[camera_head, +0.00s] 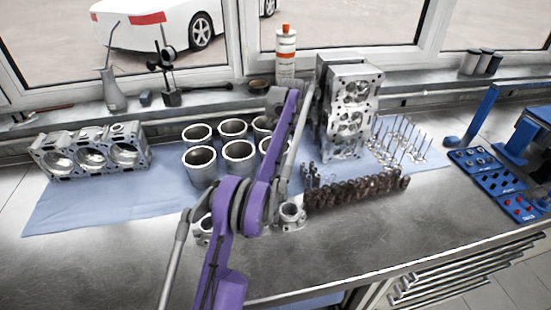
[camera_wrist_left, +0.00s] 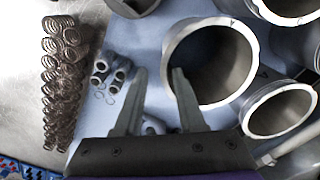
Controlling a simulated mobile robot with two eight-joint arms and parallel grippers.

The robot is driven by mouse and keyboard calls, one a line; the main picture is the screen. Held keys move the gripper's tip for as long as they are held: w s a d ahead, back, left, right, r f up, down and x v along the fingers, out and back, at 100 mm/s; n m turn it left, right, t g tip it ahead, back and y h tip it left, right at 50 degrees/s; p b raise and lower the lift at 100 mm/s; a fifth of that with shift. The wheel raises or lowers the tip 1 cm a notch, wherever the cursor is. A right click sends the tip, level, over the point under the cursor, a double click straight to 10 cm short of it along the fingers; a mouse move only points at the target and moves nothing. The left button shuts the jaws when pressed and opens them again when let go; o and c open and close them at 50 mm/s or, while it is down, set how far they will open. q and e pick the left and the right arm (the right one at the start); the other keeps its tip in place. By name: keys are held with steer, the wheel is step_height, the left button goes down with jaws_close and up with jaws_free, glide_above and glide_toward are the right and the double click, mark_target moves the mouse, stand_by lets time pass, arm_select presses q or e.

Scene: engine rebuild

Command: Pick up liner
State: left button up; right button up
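Several grey metal cylinder liners stand upright in two rows on the blue mat, at the centre left of the head view; a front one (camera_head: 200,174) is fully visible. The arm partly hides the rightmost ones. In the left wrist view, a large open-topped liner (camera_wrist_left: 174,58) is beside my left gripper (camera_wrist_left: 156,76). The gripper is open, with nothing between its fingers. Its right finger overlaps the near liner's rim in the picture; I cannot tell whether they touch. In the head view, my arm hides the fingers. My right gripper is not in view.
An engine block (camera_head: 92,153) lies at left. A tall cylinder head (camera_head: 349,112) stands right of the liners. Springs (camera_head: 355,192) and upright valves (camera_head: 400,141) are to the right. A bottle (camera_head: 286,55) stands on the sill. The bench front (camera_head: 130,260) is clear.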

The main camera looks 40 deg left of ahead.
arm_select(q)
steer(key=f, duration=0.6)
steer(key=shift+s+a+f+b, duration=0.25)
steer(key=shift+a+f+b, duration=0.05)
steer(key=shift+a+f, duration=0.1)
jaws_close()
stand_by(1.1)
